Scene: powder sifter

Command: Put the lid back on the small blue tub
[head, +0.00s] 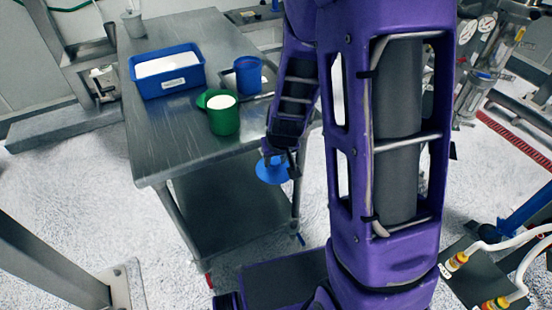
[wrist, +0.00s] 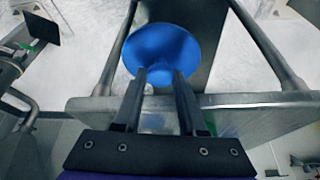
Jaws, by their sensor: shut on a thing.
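A round blue lid (head: 271,173) is held by my gripper (head: 275,155) beyond the table's near right edge, below the height of the tabletop. In the wrist view, the fingers of my gripper (wrist: 161,76) are shut on the lid's narrow stem, and its blue disc (wrist: 160,45) spreads out past the fingertips. A small blue tub (head: 248,76) stands upright on the table, uncovered, at the back right near my arm. The tub lies apart from the lid, and I do not make it out in the wrist view.
The steel table (head: 165,150) also holds a blue rectangular bin (head: 168,84) of white powder and a green tub (head: 224,120) with white content. A small grey container (head: 134,25) stands at the far end. The table's near left part is clear. A lower shelf (head: 225,205) lies underneath.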

